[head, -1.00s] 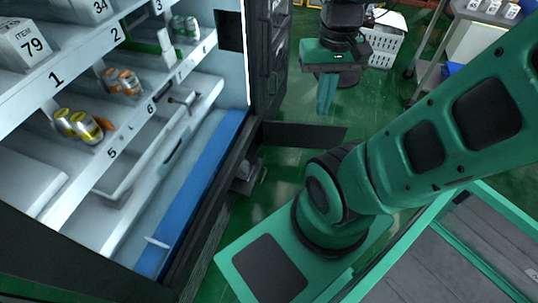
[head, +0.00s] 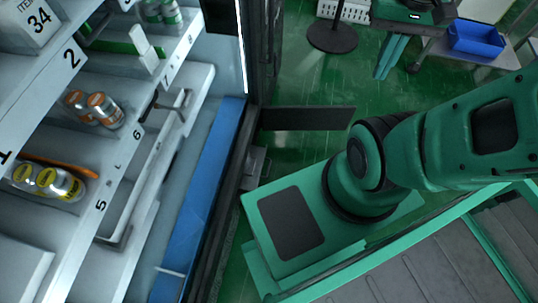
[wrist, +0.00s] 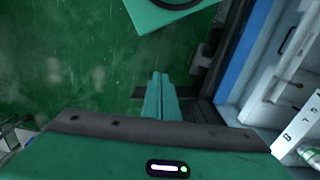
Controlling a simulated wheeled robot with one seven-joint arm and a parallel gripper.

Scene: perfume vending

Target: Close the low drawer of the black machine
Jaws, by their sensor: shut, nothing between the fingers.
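The black machine (head: 264,60) stands open at left in the head view, its lit shelves facing me. A dark flat panel (head: 308,118) sticks out to the right from the machine's low side, over the green floor; it appears to be the open low drawer. In the wrist view a dark strip (wrist: 139,93), probably the same panel, shows on both sides of my gripper (wrist: 160,76). The gripper's green fingers are together and empty, in front of the strip and hiding its middle. I cannot tell whether they touch it.
A blue strip (head: 204,200) runs along the machine's inner edge. Cans (head: 46,180) stand on its numbered shelves. A table with a blue bin (head: 476,38) and a white basket (head: 343,10) are at the back.

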